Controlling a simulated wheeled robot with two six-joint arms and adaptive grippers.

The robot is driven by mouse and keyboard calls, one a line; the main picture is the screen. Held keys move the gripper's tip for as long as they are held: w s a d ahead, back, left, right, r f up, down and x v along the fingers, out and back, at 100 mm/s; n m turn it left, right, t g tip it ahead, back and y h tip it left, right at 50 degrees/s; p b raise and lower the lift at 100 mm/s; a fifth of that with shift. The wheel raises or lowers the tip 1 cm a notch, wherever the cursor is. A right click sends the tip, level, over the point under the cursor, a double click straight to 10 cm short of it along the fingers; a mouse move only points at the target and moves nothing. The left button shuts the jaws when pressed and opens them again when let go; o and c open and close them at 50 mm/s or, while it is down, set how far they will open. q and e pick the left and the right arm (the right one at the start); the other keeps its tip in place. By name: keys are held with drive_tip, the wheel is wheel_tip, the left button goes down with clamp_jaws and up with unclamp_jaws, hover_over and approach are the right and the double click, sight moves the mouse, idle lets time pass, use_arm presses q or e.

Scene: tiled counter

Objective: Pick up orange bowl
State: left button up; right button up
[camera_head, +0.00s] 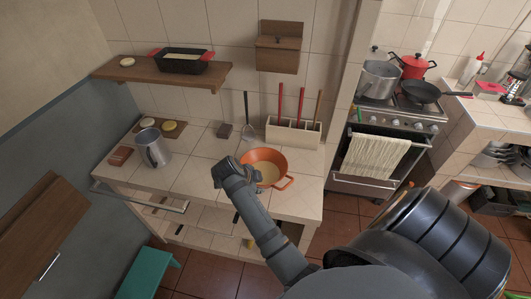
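The orange bowl (275,157) stands upright on the tiled counter (205,160), with a side handle at its lower right and a pale inside. My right gripper (238,171) is at the bowl's left front edge and covers part of its rim. Its fingers are small and partly hidden, so I cannot tell whether they are open, shut or touching the rim. My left gripper is not in view.
A metal mug (152,149) stands to the left on the counter. A stove (395,122) with pots is at the right. The counter between mug and bowl is mostly clear.

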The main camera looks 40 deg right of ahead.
sight(267, 186)
drive_tip(key=b+x, duration=0.1)
drive_tip(key=x, duration=0.2)
drive_tip(key=shift+f+b, duration=0.3)
drive_tip(key=shift+w+d, duration=0.15)
drive_tip(key=b+x, duration=0.4)
drive_tip(key=b, duration=0.1)
drive_tip(key=shift+d+f, duration=0.2)
drive_tip(key=shift+f, duration=0.15)
drive_tip(key=shift+d+f, duration=0.15)
drive_tip(key=shift+d, duration=0.05)
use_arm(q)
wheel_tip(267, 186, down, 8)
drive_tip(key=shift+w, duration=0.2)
use_arm(e)
drive_tip(key=shift+c, duration=0.3)
clamp_jaws()
drive_tip(key=shift+r, duration=0.2)
